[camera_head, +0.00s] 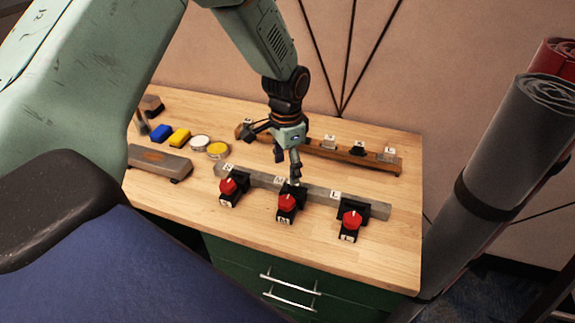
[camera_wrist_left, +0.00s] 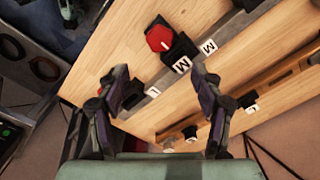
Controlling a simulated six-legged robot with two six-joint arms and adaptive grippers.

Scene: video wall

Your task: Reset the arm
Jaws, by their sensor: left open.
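My left arm, pale green, reaches down over a wooden table (camera_head: 385,255) in the head view. Its gripper (camera_head: 275,160) is open and empty, above the table near the middle red knob (camera_head: 287,202). Two more red knobs sit on black mounts, one to the left (camera_head: 228,186) and one to the right (camera_head: 351,219). In the left wrist view the two fingers of the left gripper (camera_wrist_left: 160,90) stand wide apart with bare wood and a grey rail between them. A red knob (camera_wrist_left: 159,38) shows beyond the fingers there. My right gripper is not in view.
A grey rail (camera_head: 318,193) with letter tags runs behind the knobs. A brown rail (camera_head: 345,158) with small switches lies farther back. Tall grey rolls (camera_head: 510,150) stand at right.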

